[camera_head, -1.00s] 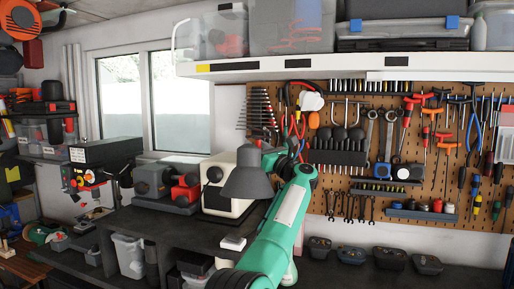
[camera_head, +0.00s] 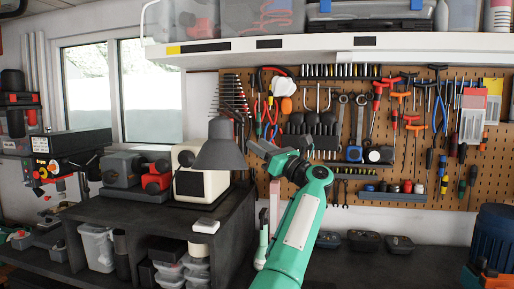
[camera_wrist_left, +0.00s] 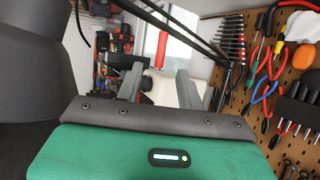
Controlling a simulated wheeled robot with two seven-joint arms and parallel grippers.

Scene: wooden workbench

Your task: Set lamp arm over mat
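A dark grey lamp shade (camera_head: 220,150) hangs in front of the cream machine, left of my left gripper (camera_head: 263,150). In the left wrist view a large dark grey curved surface, apparently the shade (camera_wrist_left: 35,55), fills the left edge. Thin dark rods, apparently the lamp arm (camera_wrist_left: 185,30), cross the top beyond the fingers. The left gripper's fingers (camera_wrist_left: 158,85) stand apart with an empty gap between them. In the head view the gripper is just right of the shade; I cannot tell whether they touch. I cannot make out a mat. My right gripper is not in view.
A cream machine (camera_head: 188,180) and a red-grey tool (camera_head: 155,178) stand on the dark bench (camera_head: 135,212). A tool pegboard (camera_head: 400,195) covers the wall behind, under a white shelf (camera_head: 290,50). A blue bin (camera_head: 492,245) stands at right.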

